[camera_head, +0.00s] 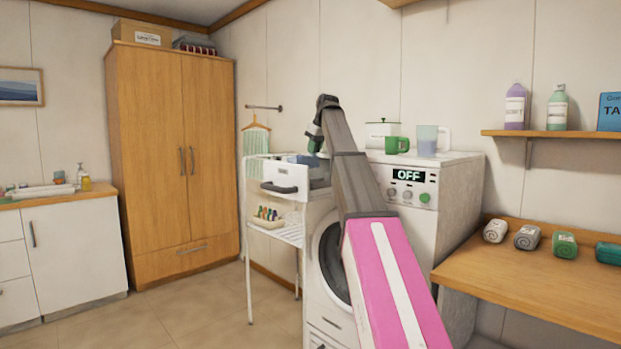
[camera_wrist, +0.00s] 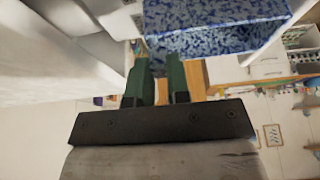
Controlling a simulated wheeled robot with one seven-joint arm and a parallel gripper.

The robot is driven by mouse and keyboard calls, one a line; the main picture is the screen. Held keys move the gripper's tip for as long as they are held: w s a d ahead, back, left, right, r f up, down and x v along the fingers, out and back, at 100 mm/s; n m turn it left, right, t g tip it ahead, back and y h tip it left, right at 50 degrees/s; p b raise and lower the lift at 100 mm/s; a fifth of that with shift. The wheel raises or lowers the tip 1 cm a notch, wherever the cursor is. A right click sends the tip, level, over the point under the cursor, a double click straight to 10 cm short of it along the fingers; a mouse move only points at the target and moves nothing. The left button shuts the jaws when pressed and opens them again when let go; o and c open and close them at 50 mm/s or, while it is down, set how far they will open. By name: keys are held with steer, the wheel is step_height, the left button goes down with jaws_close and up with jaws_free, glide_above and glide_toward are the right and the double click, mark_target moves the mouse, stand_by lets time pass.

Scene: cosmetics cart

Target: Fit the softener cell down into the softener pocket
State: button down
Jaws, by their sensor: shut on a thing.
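The softener cell appears as a blue speckled block (camera_wrist: 215,38) at the top of the wrist view; in the head view a small blue-grey patch of it (camera_head: 303,159) shows over the open drawer. My gripper (camera_wrist: 155,65) has green fingers close together, shut on the block's near side. In the head view the gripper (camera_head: 315,146) points down above the drawer. The drawer (camera_head: 284,178) is pulled out of the white washing machine and has a dark handle. The softener pocket is hidden in both views, so I cannot tell how deep the block sits.
The washing machine (camera_head: 460,185) has an OFF display; a green mug (camera_head: 397,145) and a jug (camera_head: 428,140) stand on top. A white rack (camera_head: 250,230) with a basket of coloured things stands left of it. A wooden bench (camera_head: 540,285) with rolled towels is at right. Floor at left is clear.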

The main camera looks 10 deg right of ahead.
step_height(320, 180, down, 8)
steer(key=shift+s+f, duration=0.1)
steer(key=c, duration=1.1)
jaws_free()
